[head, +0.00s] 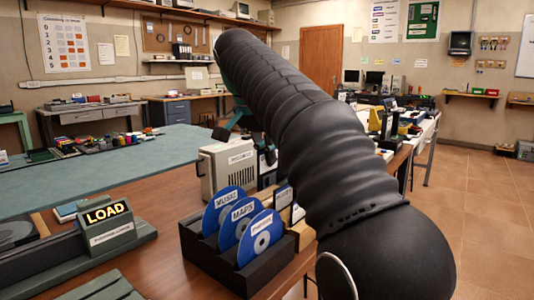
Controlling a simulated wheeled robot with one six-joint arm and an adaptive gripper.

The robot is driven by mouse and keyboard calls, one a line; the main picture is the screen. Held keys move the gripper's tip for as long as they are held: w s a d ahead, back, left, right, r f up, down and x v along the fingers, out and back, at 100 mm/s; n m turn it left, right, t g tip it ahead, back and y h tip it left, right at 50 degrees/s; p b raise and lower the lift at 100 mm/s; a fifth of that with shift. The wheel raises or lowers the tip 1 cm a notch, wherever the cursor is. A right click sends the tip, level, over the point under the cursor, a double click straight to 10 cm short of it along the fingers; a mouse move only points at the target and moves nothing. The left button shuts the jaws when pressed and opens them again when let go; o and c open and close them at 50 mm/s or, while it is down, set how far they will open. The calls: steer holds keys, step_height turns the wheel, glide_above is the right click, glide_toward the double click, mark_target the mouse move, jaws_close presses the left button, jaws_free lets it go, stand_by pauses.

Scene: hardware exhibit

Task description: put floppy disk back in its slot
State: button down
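Three blue disks (220,208) stand upright in a black slotted rack (235,280) on the brown table; they carry white labels, one reading MAPS. Right behind them, partly covered by my arm, are smaller dark pieces with pale labels (284,196), which may be floppy disks. A beige box-shaped unit (222,172) with a front label stands behind the rack. My black ribbed arm reaches over the table from the right. Teal parts at its far end, probably of my gripper (238,118), show above the beige unit. Its fingertips and anything held are not clearly visible.
A LOAD sign block (106,222) stands on a dark green base left of the rack. A teal-topped table (110,172) with small colored items lies behind. Another table with equipment (420,125) is at the right. The tiled floor at right is clear.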

mark_target(268, 180)
steer(key=shift+f, duration=0.6)
stand_by(1.3)
steer(key=shift+f+b, duration=1.95)
steer(key=shift+f, duration=0.6)
steer(key=c, duration=1.2)
jaws_free()
steer(key=shift+c, duration=0.2)
step_height(268, 180, up, 3)
steer(key=p, duration=0.3)
steer(key=shift+r, duration=0.2)
steer(key=shift+r+p, duration=0.5)
steer(key=shift+r, duration=1.85)
